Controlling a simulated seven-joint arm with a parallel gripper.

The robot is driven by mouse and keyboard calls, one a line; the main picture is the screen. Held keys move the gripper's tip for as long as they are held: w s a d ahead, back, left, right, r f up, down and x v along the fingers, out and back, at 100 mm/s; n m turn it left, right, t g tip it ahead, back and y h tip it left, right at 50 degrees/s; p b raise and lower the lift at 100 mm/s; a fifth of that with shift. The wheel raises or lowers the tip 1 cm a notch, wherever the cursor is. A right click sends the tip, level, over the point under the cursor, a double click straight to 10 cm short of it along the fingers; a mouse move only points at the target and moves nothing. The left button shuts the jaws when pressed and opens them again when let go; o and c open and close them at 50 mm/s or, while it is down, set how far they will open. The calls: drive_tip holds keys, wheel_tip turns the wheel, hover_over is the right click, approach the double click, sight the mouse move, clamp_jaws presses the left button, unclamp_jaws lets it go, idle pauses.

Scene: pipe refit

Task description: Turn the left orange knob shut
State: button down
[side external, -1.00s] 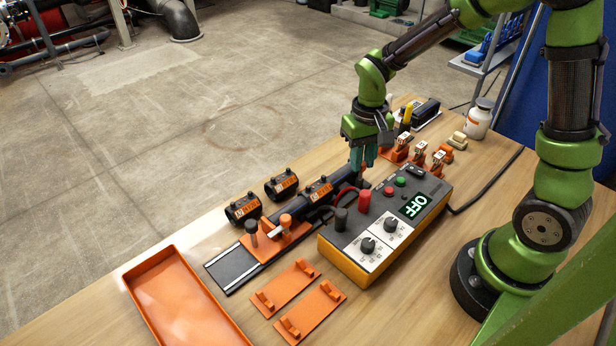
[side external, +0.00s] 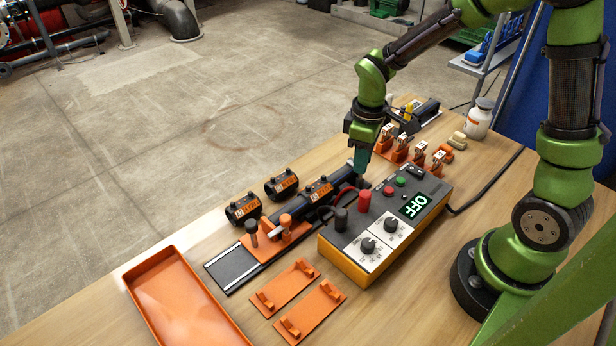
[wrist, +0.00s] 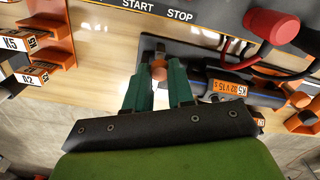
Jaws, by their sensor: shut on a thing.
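The left orange knob (wrist: 158,70) shows in the wrist view between the tips of my gripper (wrist: 157,84), on a dark base at the pipe's end. My gripper is shut on this knob, with one teal finger on each side. In the side external view my gripper (side external: 359,172) points down at the far end of the black pipe (side external: 342,183), and its fingers hide the knob there. The other orange knob (side external: 285,221) stands on the orange clamp (side external: 271,240) at the near end of the pipe.
The control box (side external: 347,270), display reading OFF, stands close beside the pipe, with a red cable between them. Two loose black couplings (side external: 243,208) (side external: 281,185) lie on the other side. An orange tray (side external: 160,318) and orange brackets (side external: 285,286) lie nearer. Labelled blocks (wrist: 24,40) stand beyond my gripper.

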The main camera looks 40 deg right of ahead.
drive_tip(key=shift+n, duration=0.4)
drive_tip(key=c, duration=1)
unclamp_jaws()
drive_tip(key=shift+r, duration=0.1)
wheel_tip(320, 180, up, 17)
drive_tip(key=shift+f, duration=0.15)
